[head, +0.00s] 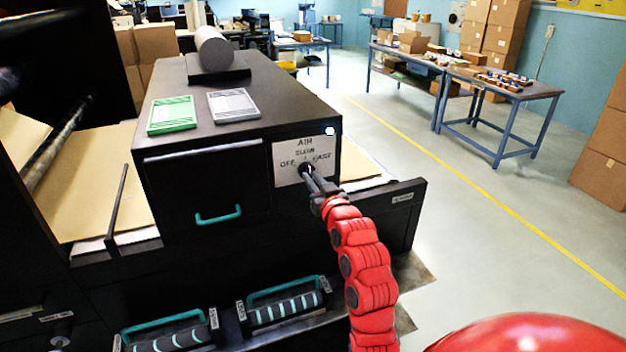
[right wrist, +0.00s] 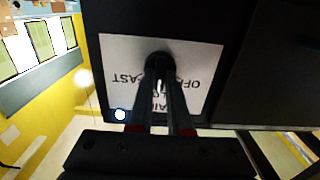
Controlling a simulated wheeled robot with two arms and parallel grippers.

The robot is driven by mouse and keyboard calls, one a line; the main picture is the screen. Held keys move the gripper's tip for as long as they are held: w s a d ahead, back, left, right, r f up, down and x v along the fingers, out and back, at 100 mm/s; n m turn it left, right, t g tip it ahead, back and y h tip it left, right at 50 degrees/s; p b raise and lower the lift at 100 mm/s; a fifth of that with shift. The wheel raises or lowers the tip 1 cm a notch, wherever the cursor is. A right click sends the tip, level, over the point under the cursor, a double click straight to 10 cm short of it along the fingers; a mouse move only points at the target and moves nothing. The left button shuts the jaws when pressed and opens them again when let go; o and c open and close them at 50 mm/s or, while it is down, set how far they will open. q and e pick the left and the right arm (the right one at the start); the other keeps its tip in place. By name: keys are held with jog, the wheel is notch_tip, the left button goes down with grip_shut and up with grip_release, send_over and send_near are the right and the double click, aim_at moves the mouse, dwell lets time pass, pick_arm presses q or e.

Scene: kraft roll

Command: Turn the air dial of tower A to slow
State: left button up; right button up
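The air dial (right wrist: 158,62) is a dark round knob on a white plate (head: 290,170) lettered AIR, SLOW, OFF and FAST. The plate is on the front of a black cabinet (head: 205,180); in the right wrist view it appears upside down. My right gripper (head: 309,178) reaches the dial from the front. In the right wrist view its two dark fingers (right wrist: 160,88) lie close together on either side of the knob and look shut on it. A small white mark shows between the fingers. Which word it points to I cannot tell. My left gripper is not in view.
A green pad (head: 172,115), a grey pad (head: 233,104) and a grey roll (head: 214,48) lie on the cabinet top. Teal-handled units (head: 285,304) sit below the cabinet front. Blue-legged tables (head: 500,92) stand far right, beyond open floor.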

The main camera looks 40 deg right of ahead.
jog(key=o, duration=0.4)
jog(key=shift+s, duration=0.15)
jog(key=shift+s+f, duration=0.15)
jog(key=shift+s, duration=0.1)
jog(key=p+v, duration=1.1)
jog(key=v, duration=0.5)
jog(key=shift+s, duration=0.35)
